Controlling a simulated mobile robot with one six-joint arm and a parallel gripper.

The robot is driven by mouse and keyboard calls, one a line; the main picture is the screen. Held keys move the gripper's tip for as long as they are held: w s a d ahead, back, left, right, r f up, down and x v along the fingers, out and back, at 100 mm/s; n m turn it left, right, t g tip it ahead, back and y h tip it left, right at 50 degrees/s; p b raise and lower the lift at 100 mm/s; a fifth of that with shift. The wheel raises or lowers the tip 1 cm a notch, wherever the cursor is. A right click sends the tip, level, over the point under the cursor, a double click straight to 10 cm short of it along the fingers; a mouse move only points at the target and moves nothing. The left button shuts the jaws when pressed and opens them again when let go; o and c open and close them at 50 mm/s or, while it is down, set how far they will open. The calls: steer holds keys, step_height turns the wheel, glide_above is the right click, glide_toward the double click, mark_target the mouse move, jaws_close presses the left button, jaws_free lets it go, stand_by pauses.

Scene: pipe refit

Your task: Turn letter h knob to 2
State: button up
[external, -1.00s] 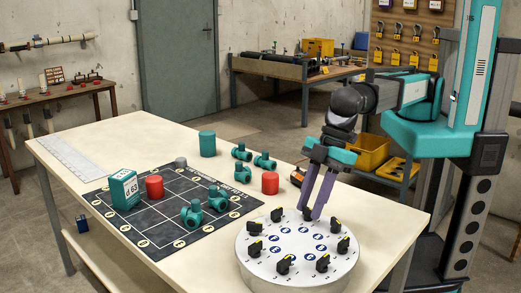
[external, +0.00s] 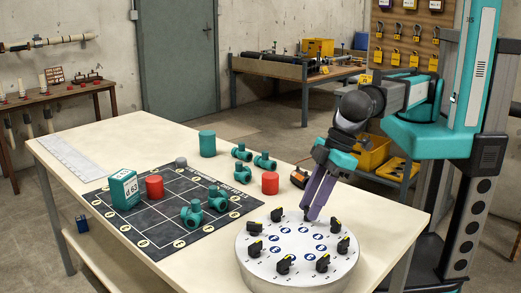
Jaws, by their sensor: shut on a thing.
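A round white panel (external: 297,277) stands at the near right of the table. Black knobs with yellow marks sit in a ring around its top, such as the one at the left (external: 255,249) and the one at the right (external: 343,245). Blue round labels (external: 290,259) lie inside the ring. The letters and numbers are too small to read, so I cannot tell which knob is h. My gripper (external: 311,216) points down at the panel's far edge, shut on a knob there that its fingers mostly hide.
A black grid mat (external: 152,236) lies left of the panel, with a teal box (external: 124,189), a red cylinder (external: 154,187) and teal fittings (external: 191,213) on it. A red cylinder (external: 270,183) and a teal cylinder (external: 207,144) stand behind.

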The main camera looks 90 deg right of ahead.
steer(key=o, duration=1)
steer(key=shift+o, duration=0.2)
steer(key=shift+r, duration=0.2)
steer(key=b+v, duration=0.2)
steer(key=v, duration=1.1)
steer(key=shift+s+r, duration=0.15)
steer(key=shift+r, duration=0.05)
